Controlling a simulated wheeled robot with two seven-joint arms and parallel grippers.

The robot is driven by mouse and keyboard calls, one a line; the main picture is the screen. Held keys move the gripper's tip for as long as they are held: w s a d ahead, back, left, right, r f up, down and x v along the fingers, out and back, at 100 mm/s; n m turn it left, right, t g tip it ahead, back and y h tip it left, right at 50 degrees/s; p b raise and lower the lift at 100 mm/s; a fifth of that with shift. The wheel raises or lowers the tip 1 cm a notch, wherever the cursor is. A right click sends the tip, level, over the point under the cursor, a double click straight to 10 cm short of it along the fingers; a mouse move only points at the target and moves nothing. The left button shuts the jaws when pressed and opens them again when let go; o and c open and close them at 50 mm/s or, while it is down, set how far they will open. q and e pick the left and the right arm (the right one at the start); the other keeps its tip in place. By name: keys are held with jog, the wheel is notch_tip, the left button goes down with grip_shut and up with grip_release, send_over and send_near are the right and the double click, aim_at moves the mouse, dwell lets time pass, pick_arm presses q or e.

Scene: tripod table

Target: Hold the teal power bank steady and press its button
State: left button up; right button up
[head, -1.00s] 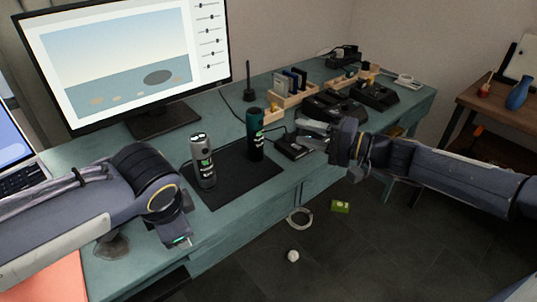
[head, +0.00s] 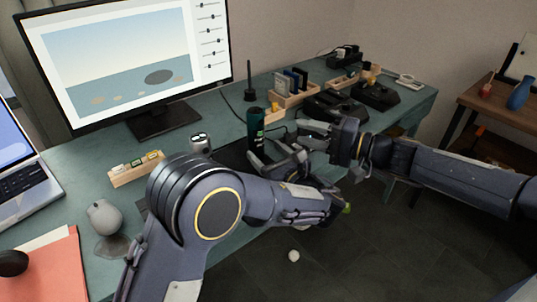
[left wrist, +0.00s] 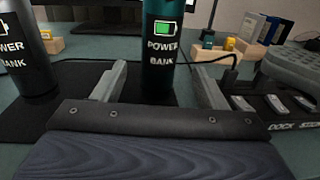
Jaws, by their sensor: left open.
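The teal power bank (head: 255,125) stands upright on the black mat; it also shows in the left wrist view (left wrist: 160,65) with its battery mark facing the camera. My left gripper (head: 278,157) is open in front of it. In the left wrist view its fingers (left wrist: 158,88) point at the teal power bank, one to each side; I cannot tell whether they touch it. My right gripper (head: 306,133) is near the dock at the right; its jaw opening is unclear. The power bank's button is not clearly visible.
A grey power bank (head: 200,143) stands to the left, mostly behind my left arm; the left wrist view shows it at the left (left wrist: 28,50). The dock (left wrist: 265,105) is to the right. A monitor (head: 130,55), wooden holders (head: 290,90) and a mouse (head: 103,216) are on the desk.

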aim_at(253, 139)
pick_arm(q)
jog(key=x, duration=0.7)
jog(key=shift+w+a, duration=0.15)
jog(key=c, duration=1.3)
jog(key=shift+c, duration=0.2)
pick_arm(e)
grip_shut()
dwell(0.5)
